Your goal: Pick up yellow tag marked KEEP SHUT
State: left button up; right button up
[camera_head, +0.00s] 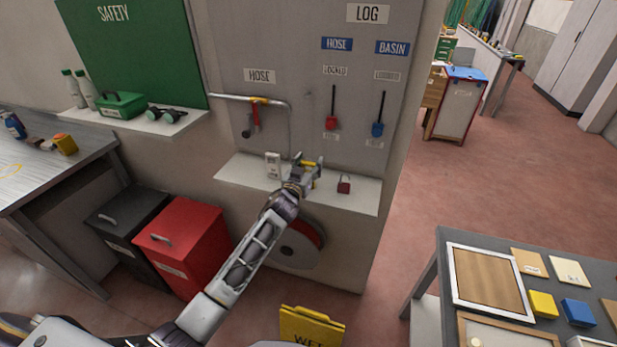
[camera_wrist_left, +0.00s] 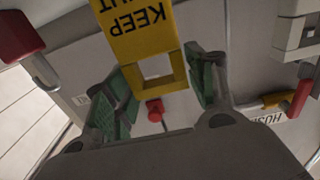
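The yellow tag (camera_wrist_left: 145,35) fills the upper middle of the left wrist view, its KEEP SHUT lettering upside down and partly cut off by the frame. Its end with a square hole lies between the two fingers of my left gripper (camera_wrist_left: 165,88). The fingers stand apart on either side of the tag, and I see no clear grip on it. In the head view, my left gripper (camera_head: 304,172) is over the wall shelf, with a bit of the yellow tag (camera_head: 308,163) showing at its fingers. My right gripper is not in view.
On the white shelf (camera_head: 235,171), a small white box (camera_head: 273,165) stands left of the gripper and a red padlock (camera_head: 343,184) lies to its right. A pipe with a red-handled valve (camera_head: 255,115) and two levers are on the panel above. A reel (camera_head: 300,245) hangs below.

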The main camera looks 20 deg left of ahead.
pick_arm(q)
jog(key=c, duration=0.7)
jog(key=shift+r, duration=0.15)
jog(key=shift+r, duration=4.85)
